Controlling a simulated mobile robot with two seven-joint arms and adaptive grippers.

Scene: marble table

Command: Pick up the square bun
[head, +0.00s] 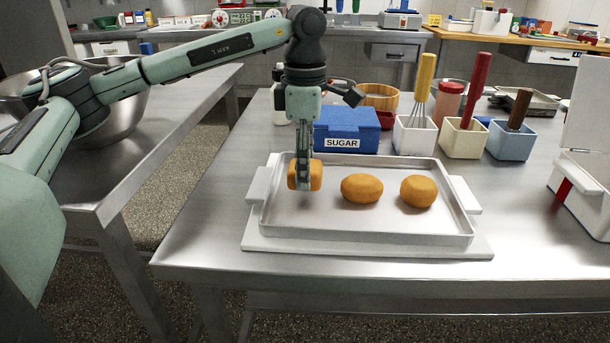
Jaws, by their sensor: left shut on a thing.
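My left gripper (304,186) points straight down over the left part of a metal tray (380,226). It is shut on a square orange-brown bun (293,176), with a finger crossing the front of the bun. I cannot tell whether the bun touches the tray or hangs just above it. An oval bun (361,188) lies in the middle of the tray. A round bun (419,191) lies to its right. My right gripper is not in view.
Behind the tray stand a blue box marked SUGAR (347,132) and white (415,138), cream (463,139) and light blue (510,141) holders with utensils. A white container (583,190) is at the right. The table's front left is bare.

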